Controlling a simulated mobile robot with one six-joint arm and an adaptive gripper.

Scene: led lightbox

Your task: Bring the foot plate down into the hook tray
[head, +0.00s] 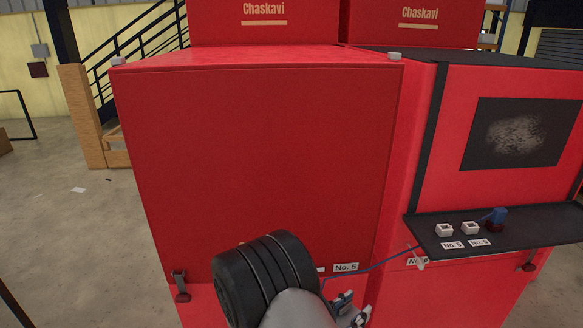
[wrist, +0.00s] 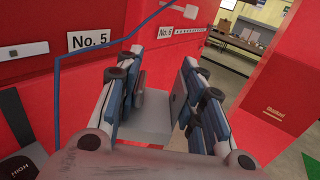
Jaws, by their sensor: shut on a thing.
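My gripper (wrist: 163,60) points at the red box wall in the wrist view, its fingers on either side of a plain grey piece (wrist: 155,108). The fingers hide part of this piece; it may be the foot plate, but I cannot tell for sure. In the head view my gripper (head: 350,308) is low at the centre, partly hidden by my arm, and what it holds is not clear there. A dark shelf-like tray (head: 548,222) juts from the red box at the right, apart from my gripper. Whether it is the hook tray I cannot tell.
Small white blocks (head: 470,228) and a blue plug (head: 497,215) stand on the dark tray. A blue cable (head: 372,268) runs from near my gripper past a white hook (head: 420,264). The red box (head: 260,160) fills the middle. Open floor (head: 80,240) lies left.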

